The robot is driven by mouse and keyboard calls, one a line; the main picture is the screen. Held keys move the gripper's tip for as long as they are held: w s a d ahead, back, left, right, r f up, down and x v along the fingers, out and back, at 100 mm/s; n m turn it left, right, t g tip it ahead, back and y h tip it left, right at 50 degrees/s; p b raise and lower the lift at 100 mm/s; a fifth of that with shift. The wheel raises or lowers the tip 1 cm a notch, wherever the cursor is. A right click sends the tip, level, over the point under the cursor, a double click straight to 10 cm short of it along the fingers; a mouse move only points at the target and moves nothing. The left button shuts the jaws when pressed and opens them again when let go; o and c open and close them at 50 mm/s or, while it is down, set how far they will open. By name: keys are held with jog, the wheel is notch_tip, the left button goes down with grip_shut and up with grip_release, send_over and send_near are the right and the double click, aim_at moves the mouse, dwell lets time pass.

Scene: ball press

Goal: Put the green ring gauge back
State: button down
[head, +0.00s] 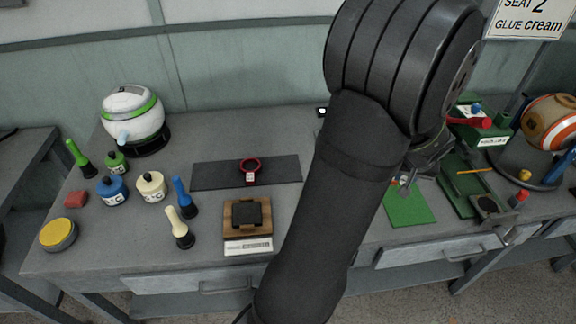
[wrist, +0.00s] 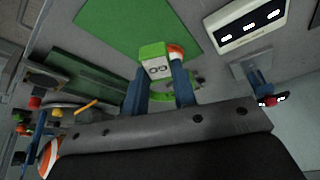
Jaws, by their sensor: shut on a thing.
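My gripper (wrist: 159,78) is shut on the green ring gauge, seen in the wrist view between its blue fingers. The gauge's green tag (wrist: 153,52) has a white label with dark marks, and part of a green ring (wrist: 180,97) shows behind the fingers. A flat green mat (wrist: 125,25) lies beyond the fingertips; it also shows in the head view (head: 408,208). In the head view my arm hides most of the gripper and the gauge. I cannot tell the gap between gauge and mat. A red ring gauge (head: 250,168) lies on a dark mat (head: 210,176).
A white device with lit displays (wrist: 245,22) stands beside the green mat. Green trays (head: 455,182) and an orange-striped ball (head: 552,120) are at the right. Bottles, stamps and a wooden block (head: 232,231) occupy the left bench. An orange-white piece (wrist: 175,50) shows by one finger.

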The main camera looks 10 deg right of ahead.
jog(key=w+a+n, duration=0.2)
jog(key=w+a, duration=0.4)
jog(key=a, duration=0.3)
jog(key=n+y, duration=0.2)
jog(key=n, duration=0.1)
send_over(282, 171)
jog(key=s, duration=0.2)
jog(key=f, duration=0.6)
jog(key=shift+w+d+f, duration=0.15)
jog(key=shift+d+f, duration=0.1)
jog(key=shift+w+a+f+t, duration=0.2)
jog(key=shift+f+t, duration=0.1)
jog(key=shift+f, duration=1.85)
jog(key=shift+f, duration=0.15)
jog(key=c, duration=1.2)
grip_release()
jog(key=shift+o, duration=0.2)
